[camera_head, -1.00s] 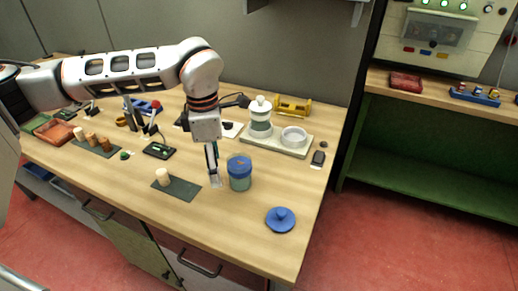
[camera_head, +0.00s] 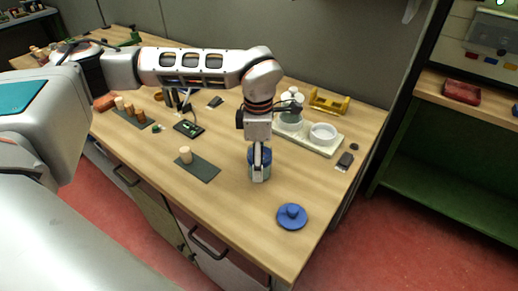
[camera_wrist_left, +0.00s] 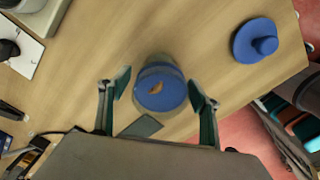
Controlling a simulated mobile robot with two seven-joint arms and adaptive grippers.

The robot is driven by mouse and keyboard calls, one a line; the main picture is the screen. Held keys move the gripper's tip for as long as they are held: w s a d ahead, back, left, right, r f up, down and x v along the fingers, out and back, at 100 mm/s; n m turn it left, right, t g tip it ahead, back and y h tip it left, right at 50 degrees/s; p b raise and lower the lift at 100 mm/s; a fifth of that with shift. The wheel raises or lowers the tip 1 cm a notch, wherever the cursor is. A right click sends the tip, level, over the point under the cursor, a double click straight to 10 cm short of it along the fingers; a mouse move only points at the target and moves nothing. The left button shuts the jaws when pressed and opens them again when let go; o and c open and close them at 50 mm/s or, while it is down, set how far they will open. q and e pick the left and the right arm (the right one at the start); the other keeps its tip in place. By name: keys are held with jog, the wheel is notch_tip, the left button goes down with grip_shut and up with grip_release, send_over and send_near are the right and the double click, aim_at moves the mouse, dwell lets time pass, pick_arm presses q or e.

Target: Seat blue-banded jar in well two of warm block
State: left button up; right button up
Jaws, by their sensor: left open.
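The blue-banded jar (camera_head: 268,168) stands upright and uncapped on the wooden table; in the wrist view its blue round top (camera_wrist_left: 160,92) shows a small tan patch. My left gripper (camera_head: 258,178) points down at the jar and partly hides it in the head view. In the wrist view the open fingers (camera_wrist_left: 159,86) are on either side of the jar, with gaps visible. The pale warm block (camera_head: 308,143) lies behind, to the right. A white-lidded jar (camera_head: 291,112) stands at its left side, and a white ring-shaped well (camera_head: 323,134) looks empty at its right.
A blue knobbed lid (camera_head: 292,217) lies near the table's front right. A dark mat (camera_head: 207,171) with a cork (camera_head: 185,155) lies left of the jar. A yellow holder (camera_head: 329,101) stands behind the block. Table between jar and lid is clear.

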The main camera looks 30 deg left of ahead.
pick_arm(q)
jog(key=shift+f, duration=1.15)
jog(key=c, duration=1.4)
jog(key=shift+c, duration=0.2)
jog(key=shift+r, duration=0.15)
jog(key=shift+r+p, duration=1.25)
jog(key=shift+r, duration=0.3)
jog(key=shift+r+p, duration=1.35)
jog(key=shift+r, duration=0.5)
